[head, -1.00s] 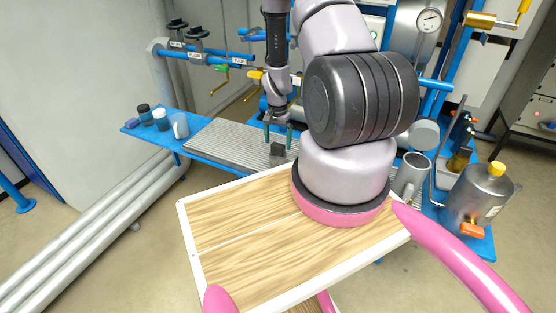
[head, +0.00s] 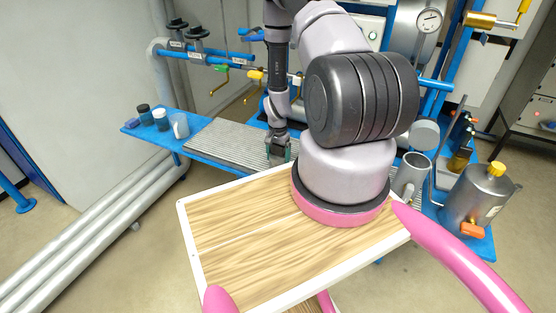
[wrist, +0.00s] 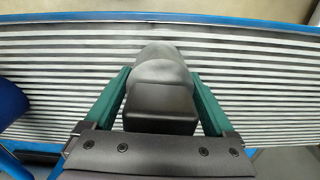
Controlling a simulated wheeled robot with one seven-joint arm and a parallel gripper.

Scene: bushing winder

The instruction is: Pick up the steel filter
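What looks like the steel filter (wrist: 160,72) is a grey, rounded piece with a dark block-like part. It sits on the ribbed grating in the wrist view, between the two green fingers of my gripper (wrist: 159,78). The fingers are spread wide, one on each side of it. I cannot tell whether they touch it. In the head view my gripper (head: 278,157) is low over the front edge of the grating, and it mostly hides the piece.
The ribbed grating (head: 225,142) lies on a blue bench. Small jars (head: 160,119) and a cup (head: 180,125) stand at its left end. A metal mug (head: 410,172) and a yellow-capped steel canister (head: 478,195) stand at right. My wooden deck is in front.

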